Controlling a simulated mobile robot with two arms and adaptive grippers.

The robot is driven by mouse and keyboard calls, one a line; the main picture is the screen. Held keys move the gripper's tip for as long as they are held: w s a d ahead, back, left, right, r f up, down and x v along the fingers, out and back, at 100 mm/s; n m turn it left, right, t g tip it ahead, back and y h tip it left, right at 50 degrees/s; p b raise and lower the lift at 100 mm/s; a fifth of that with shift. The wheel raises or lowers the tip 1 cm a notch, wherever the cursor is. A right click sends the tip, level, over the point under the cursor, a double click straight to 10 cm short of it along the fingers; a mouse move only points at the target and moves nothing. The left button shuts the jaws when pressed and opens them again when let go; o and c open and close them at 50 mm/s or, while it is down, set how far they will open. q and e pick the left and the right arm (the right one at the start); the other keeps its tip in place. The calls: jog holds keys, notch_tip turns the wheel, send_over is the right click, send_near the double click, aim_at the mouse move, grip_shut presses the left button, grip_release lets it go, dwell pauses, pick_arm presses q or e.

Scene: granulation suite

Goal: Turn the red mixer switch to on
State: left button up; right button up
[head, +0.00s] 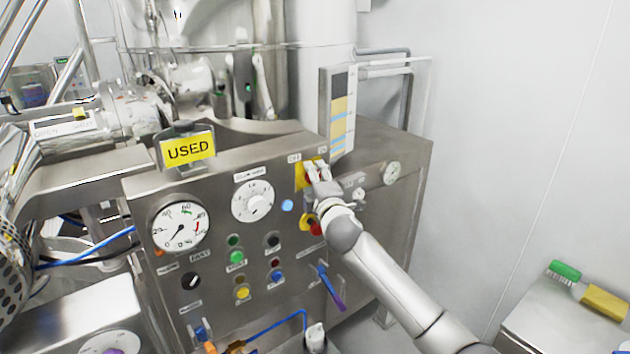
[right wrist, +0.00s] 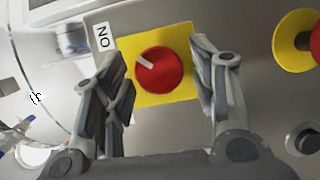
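The red mixer switch (right wrist: 160,72) is a round red knob with a white pointer mark on a square yellow plate (right wrist: 178,32). Its mark points left and slightly up in the right wrist view, and an ON label (right wrist: 103,37) sits at the plate's upper left. In the head view the yellow plate (head: 299,178) is partly hidden by my right gripper (head: 316,170). In the right wrist view my right gripper (right wrist: 158,58) is open, its fingers on either side of the knob with visible gaps. My left gripper is not in view.
A red-on-yellow knob (head: 314,228) lies just below my right gripper. The steel panel (head: 215,205) also carries dials, coloured buttons and a yellow USED sign (head: 188,150). A bench with a green-and-yellow brush (head: 590,290) stands at the lower right.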

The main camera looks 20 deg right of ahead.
dwell(0.3)
jog(key=s, duration=1.2)
jog(key=shift+a, duration=0.25)
